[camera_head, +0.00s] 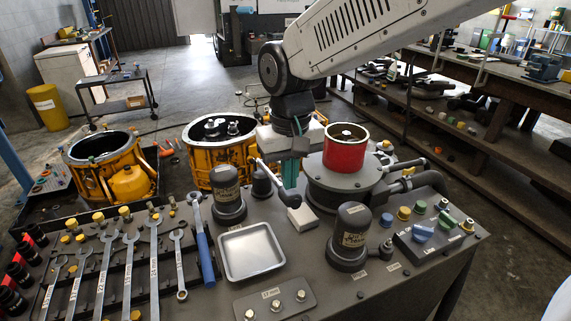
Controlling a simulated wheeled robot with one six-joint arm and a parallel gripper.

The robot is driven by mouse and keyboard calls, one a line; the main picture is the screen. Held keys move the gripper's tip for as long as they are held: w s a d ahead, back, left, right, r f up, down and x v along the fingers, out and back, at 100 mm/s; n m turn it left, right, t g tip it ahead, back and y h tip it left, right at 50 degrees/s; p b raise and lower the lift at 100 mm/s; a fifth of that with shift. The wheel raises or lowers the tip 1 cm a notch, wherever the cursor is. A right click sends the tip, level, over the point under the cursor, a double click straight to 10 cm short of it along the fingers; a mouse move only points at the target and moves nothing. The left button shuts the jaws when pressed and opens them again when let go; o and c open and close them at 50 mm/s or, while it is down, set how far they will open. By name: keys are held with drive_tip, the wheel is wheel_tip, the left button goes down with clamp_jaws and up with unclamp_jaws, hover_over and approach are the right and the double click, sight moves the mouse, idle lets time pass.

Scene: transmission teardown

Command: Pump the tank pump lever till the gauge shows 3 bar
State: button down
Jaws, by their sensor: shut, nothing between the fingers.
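My gripper (290,178) is shut and points down at the left side of the round dark tank (345,188); nothing shows between its fingers. A thin pale rod (276,184), which looks like the pump lever, slants beside the fingers from a small dark post (262,186) toward a white block (303,218). I cannot tell whether my gripper touches the rod. A red cylinder (345,153) with an open top stands on the tank. I cannot make out a gauge dial or a reading.
Two dark labelled canisters (228,197) and (349,240) flank an empty metal tray (250,251). Labelled wrenches (128,270) and a blue-handled tool (204,250) lie on the left. A switch panel (432,238) and hoses (404,186) are on the right. Orange housings (110,170) stand behind.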

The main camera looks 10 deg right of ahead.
drive_tip(key=shift+f, duration=3.75)
drive_tip(key=shift+r, duration=3.95)
drive_tip(key=shift+f, duration=0.1)
drive_tip(key=shift+f, duration=3.85)
drive_tip(key=shift+r, duration=3.95)
drive_tip(key=shift+f, duration=0.1)
